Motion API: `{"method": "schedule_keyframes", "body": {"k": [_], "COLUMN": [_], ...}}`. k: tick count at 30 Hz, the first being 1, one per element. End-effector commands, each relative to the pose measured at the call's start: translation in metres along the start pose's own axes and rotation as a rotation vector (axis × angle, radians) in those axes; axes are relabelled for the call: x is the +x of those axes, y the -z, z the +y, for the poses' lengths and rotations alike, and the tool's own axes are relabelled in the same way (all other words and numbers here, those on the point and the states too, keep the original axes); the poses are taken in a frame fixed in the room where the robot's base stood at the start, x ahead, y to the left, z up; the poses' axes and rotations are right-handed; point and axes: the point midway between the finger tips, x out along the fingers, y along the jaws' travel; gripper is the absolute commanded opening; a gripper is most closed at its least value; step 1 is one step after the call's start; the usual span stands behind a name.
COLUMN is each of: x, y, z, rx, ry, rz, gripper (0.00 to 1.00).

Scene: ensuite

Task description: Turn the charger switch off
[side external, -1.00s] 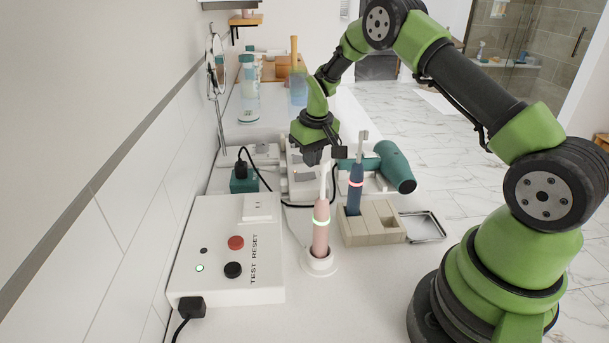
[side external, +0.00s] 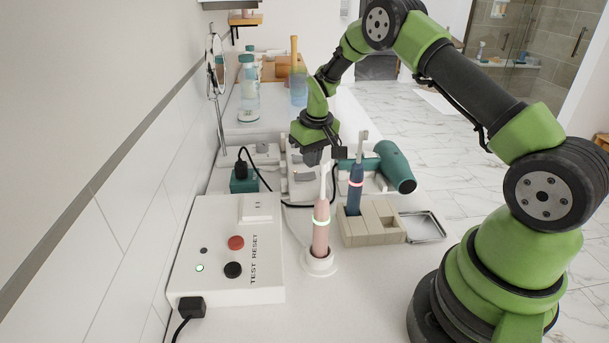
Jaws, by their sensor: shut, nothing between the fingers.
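My gripper (side external: 313,158) is shut and empty. It points down over the back of the counter, above a white panel (side external: 303,180) with a small orange light, and partly hides it. I cannot tell whether its fingertips touch anything. A charger switch is not clearly visible; it may be on that panel. A pink toothbrush with a lit green ring (side external: 321,232) stands upright in a white charging base (side external: 319,263), in front of my gripper. A dark blue toothbrush (side external: 355,185) with a pink lit ring stands in a beige holder (side external: 372,237).
A white box (side external: 222,285) with a green light, red and black buttons and "TEST RESET" stands at the front left. A green adapter (side external: 244,181) with a black cable and a teal hair dryer (side external: 395,167) flank my gripper. A metal tray (side external: 440,236) lies right.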

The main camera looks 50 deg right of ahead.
Motion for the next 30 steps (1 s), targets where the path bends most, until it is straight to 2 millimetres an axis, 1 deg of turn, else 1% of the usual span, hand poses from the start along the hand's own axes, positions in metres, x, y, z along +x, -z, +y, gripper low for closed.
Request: {"method": "schedule_keyframes", "body": {"k": [30], "x": [0.015], "y": [-0.002], "z": [0.0], "rx": [0.0], "ry": [0.0], "rz": [0.0], "gripper": [0.0]}}
